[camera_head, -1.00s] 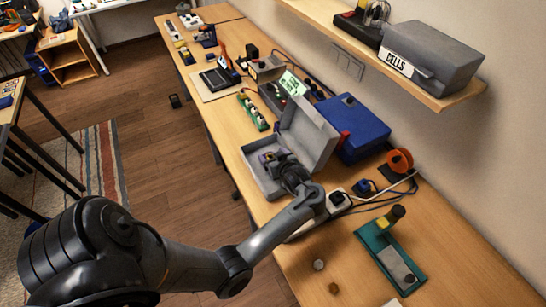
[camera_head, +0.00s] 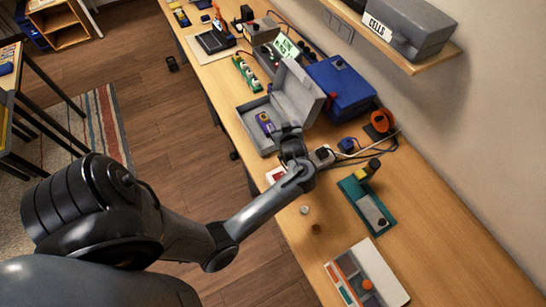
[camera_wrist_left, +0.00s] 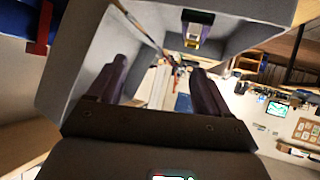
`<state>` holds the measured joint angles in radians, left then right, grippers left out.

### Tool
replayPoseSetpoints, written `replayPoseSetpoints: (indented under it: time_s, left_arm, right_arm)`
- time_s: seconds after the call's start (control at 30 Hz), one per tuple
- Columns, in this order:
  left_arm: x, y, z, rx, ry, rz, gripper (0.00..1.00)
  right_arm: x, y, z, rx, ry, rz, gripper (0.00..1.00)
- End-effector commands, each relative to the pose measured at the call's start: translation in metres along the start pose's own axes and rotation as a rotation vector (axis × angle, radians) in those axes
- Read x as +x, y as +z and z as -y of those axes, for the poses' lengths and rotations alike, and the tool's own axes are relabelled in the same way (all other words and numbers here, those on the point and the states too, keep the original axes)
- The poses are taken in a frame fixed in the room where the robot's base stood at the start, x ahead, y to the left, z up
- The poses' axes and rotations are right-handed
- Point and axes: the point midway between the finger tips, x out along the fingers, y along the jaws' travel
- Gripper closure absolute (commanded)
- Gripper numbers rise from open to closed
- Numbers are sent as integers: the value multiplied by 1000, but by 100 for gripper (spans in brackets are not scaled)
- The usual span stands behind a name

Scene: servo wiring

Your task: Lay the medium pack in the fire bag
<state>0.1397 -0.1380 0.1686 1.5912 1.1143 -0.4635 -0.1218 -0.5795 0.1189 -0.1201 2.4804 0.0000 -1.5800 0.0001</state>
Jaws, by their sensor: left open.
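The grey fire bag (camera_head: 243,113) stands open on the bench with its lid raised toward the wall; its grey wall also shows in the left wrist view (camera_wrist_left: 72,62). The medium pack (camera_head: 265,122), purple with a yellow end, lies inside the bag's tray. The pack also shows at the top of the left wrist view (camera_wrist_left: 193,28). My left gripper (camera_head: 290,130) is at the bag's near right edge, apart from the pack. In the left wrist view its two fingers (camera_wrist_left: 158,66) are spread with nothing held between them. My right gripper is out of view.
A blue case (camera_head: 350,95) stands behind the bag by the wall. An orange reel (camera_head: 382,121), cables and a green-based tool (camera_head: 366,205) are to the right. A sectioned tray (camera_head: 365,278) lies at the front. The shelf (camera_head: 432,58) overhangs the back.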

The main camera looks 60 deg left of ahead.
Motion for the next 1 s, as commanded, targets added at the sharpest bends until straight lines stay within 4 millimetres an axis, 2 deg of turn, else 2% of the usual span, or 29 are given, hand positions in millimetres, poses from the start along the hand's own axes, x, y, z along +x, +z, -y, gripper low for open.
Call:
replayPoseSetpoints:
  time_s: [0.07,0.13,0.23,0.33,0.4,0.5,0.6,0.7,1.0]
  left_arm:
    - [-15,10,-8,80,163,71,21]
    - [-42,26,-17,191,320,159,21]
    - [-100,57,-17,403,518,297,21]
    - [-164,89,5,642,658,429,21]
    - [-202,105,27,797,720,502,21]
    - [-243,119,58,974,769,573,21]
    - [-268,124,81,1095,790,614,21]
    - [-280,126,94,1156,798,633,21]
    - [-284,126,97,1175,800,637,21]
  right_arm:
    - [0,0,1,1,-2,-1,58]
    - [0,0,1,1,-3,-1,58]
    - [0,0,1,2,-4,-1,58]
    - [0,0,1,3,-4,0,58]
    - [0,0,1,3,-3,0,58]
    - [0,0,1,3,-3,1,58]
    - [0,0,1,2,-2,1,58]
    - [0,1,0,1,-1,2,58]
    - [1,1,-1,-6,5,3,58]
